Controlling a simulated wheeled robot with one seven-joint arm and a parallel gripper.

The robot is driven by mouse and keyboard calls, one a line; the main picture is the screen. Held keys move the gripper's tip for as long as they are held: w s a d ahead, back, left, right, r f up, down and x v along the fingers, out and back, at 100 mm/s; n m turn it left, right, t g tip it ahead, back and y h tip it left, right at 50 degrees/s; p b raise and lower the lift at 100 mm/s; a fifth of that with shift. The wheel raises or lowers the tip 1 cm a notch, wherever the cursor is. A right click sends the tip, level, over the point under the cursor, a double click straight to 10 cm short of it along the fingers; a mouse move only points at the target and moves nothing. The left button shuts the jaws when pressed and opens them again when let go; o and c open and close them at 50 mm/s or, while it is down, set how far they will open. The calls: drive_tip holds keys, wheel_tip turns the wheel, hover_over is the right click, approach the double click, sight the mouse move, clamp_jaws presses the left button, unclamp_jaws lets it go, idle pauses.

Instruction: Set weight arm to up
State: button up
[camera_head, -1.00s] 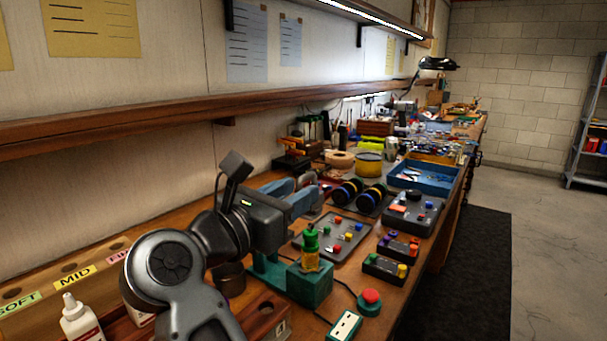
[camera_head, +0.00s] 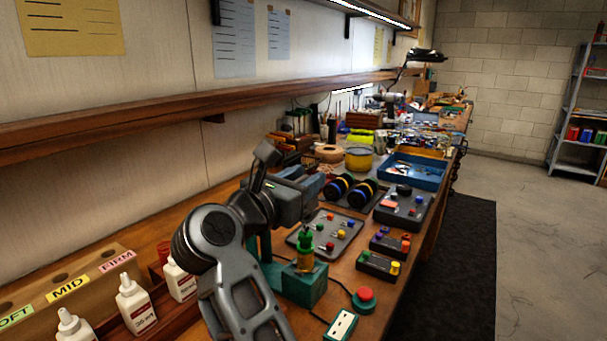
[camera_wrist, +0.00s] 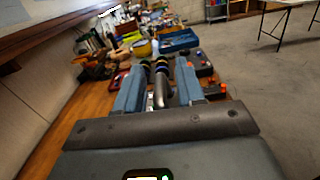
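My gripper (camera_head: 308,188) is above the bench, over the back of a teal test stand. In the wrist view my gripper (camera_wrist: 159,90) has its two blue-grey fingers apart. A shiny grey metal piece (camera_wrist: 160,92) shows between them; I cannot tell if they touch it or if it is the weight arm. The teal stand (camera_head: 303,290) has a green-topped amber cylinder (camera_head: 305,259) upright on its block. Its upright is partly hidden behind my arm. I cannot make out the weight arm or its position in the head view.
A red button (camera_head: 364,295) and a pale switch box (camera_head: 341,326) lie in front of the stand. A grey tray (camera_head: 318,246) of small parts, dark wheels (camera_head: 338,187) and a blue tray (camera_head: 416,176) lie beyond. White bottles (camera_head: 135,305) stand at left; a shelf (camera_head: 120,114) runs above.

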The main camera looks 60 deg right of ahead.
drive_tip(key=shift+d, duration=0.1)
clamp_jaws()
idle(0.3)
